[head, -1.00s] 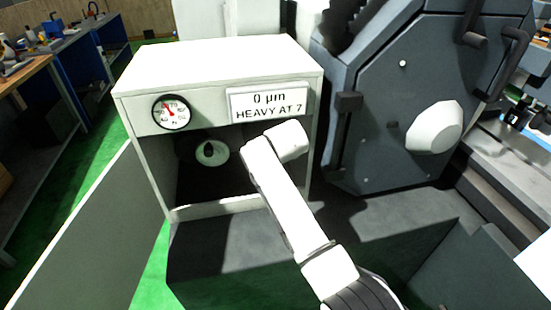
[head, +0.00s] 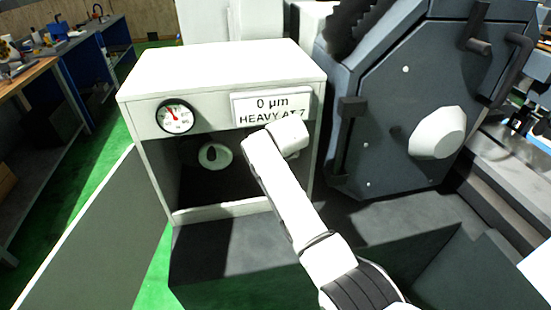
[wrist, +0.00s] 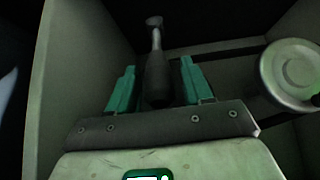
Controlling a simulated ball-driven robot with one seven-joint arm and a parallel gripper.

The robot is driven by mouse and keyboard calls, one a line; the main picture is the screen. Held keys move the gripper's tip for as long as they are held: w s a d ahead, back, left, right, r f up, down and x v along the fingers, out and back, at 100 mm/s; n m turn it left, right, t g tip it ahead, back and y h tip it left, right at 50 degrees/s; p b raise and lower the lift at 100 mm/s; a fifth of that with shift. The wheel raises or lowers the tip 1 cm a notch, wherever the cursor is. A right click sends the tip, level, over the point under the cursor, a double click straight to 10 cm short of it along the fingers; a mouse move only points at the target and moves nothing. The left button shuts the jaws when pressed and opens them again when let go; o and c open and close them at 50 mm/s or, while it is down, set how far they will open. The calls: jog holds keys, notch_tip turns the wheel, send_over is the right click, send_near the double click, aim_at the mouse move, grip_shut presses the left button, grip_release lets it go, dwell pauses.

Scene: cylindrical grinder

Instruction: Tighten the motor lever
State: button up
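The motor lever (wrist: 156,75) shows in the wrist view as a dark handle on a thin metal rod with a rounded end. My gripper (wrist: 158,66) has its two green fingers apart, one on each side of the dark handle. Dark gaps show between the handle and both fingers. In the head view my white arm reaches toward the open white cabinet (head: 220,68); my gripper and the lever are hidden there behind the arm and in the dark interior.
A pale round part (head: 215,156) sits inside the cabinet; a round metal part (wrist: 291,73) is right of the gripper in the wrist view. The cabinet front has a dial gauge (head: 175,117) and a sign (head: 270,107) reading "0 µm HEAVY AT 7". An open door panel (head: 105,228) stands left; the grey machine housing (head: 400,110) stands right.

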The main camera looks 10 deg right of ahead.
jog(key=s+r+b, duration=0.2)
jog(key=s+r, duration=0.1)
jog(key=s, duration=1.2)
jog(key=shift+r, duration=0.4)
